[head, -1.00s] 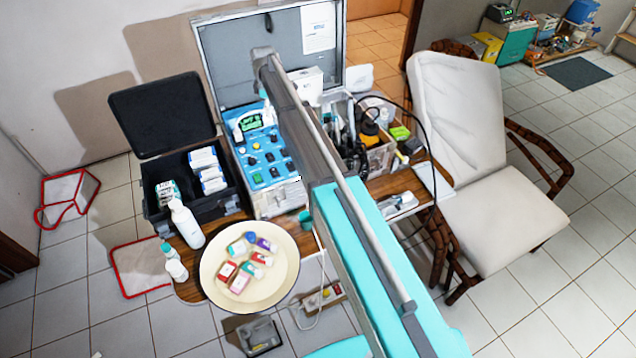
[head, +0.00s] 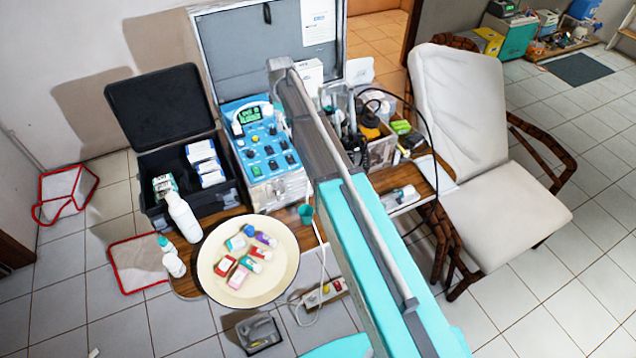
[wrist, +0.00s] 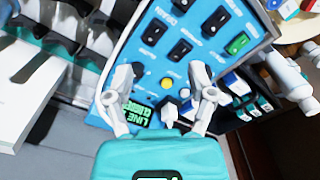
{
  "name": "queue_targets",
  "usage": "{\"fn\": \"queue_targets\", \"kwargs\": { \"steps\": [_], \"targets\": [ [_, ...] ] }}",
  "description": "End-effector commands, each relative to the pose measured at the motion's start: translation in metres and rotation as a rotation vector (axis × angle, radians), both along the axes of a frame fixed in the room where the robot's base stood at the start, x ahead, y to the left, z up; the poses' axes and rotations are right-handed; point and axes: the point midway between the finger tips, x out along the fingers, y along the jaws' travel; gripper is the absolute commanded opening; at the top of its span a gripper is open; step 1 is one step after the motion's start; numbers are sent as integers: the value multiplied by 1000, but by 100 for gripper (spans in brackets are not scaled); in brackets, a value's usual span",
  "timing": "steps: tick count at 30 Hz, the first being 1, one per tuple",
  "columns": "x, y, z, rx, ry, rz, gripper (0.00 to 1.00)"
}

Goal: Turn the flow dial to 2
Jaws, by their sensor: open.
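The blue control panel (head: 268,150) of the dental unit stands in the open case, with a lit green display, several knobs and switches. In the wrist view the panel (wrist: 130,60) appears turned round, with its green display (wrist: 138,115) low. My gripper (wrist: 162,75) is open; its two grey fingers straddle the area of a yellow knob (wrist: 166,83) and a pale grey knob (wrist: 169,106). I cannot tell whether they touch the panel. Which knob is the flow dial is not readable, nor is its setting. In the head view my gripper is not clearly visible.
A black open case (head: 149,185) with boxes stands left of the panel. A round cream tray (head: 215,285) with small coloured items and a white bottle (head: 184,215) stand in front. A crowded bin (head: 381,150) is at right, beside a white chair (head: 455,110).

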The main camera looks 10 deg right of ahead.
Motion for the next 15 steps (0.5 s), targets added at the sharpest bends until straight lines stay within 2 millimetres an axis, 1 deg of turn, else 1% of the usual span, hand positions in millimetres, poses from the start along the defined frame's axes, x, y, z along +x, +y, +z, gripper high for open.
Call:
{"fn": "queue_targets", "kwargs": {
  "steps": [1,15],
  "targets": [
    [-10,-3,-5,0,0,-20,71],
    [-68,-25,-29,0,0,-201,71]
  ]
}}
